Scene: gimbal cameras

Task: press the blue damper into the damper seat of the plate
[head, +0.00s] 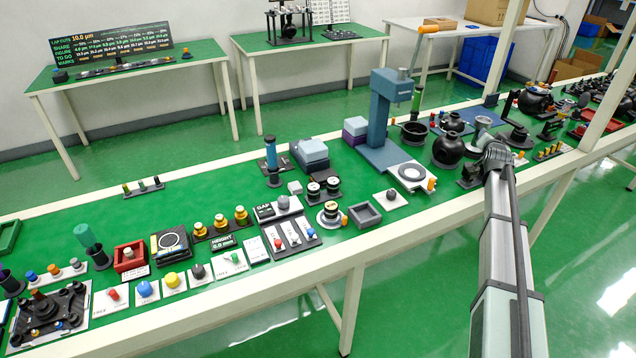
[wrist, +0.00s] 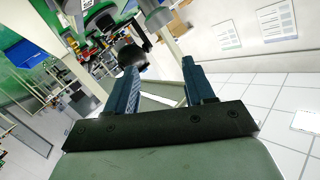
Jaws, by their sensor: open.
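A white plate (head: 82,331) carrying a black structure with several small pegs lies at the far left front of the bench. Its damper seat is too small to make out. In the head view my arm ends at the bench's right part, far from the plate, and the fingers are not clear.
Colored buttons, including a blue one (head: 145,289), line the front edge right of the plate. A tall blue press (head: 388,110) stands mid-bench, with black round vessels (head: 448,150) near my arm. A grey open tray (head: 365,214) sits by the front edge.

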